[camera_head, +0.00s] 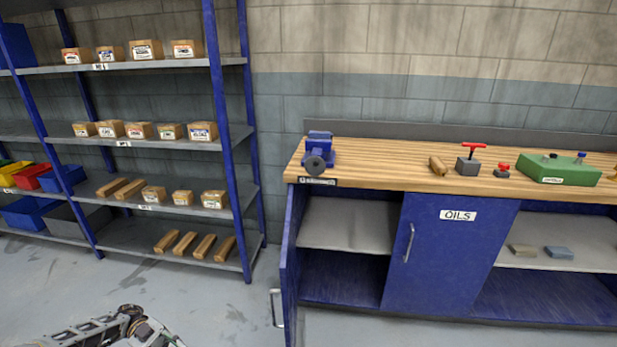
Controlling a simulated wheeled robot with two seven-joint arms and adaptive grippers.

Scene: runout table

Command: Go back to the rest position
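Part of my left arm and gripper (125,328) shows at the bottom left edge, over the grey floor. It is cut off by the picture edge, and its fingers cannot be made out clearly. I see nothing held in the visible part. My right arm and gripper are not in view.
A workbench (380,183) with a blue vise (319,150) stands at the right. Its left cabinet door (290,265) stands open towards me; the OILS door (448,250) is shut. A blue-post shelf rack (228,150) holds boxes at the left. The floor (220,310) between is clear.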

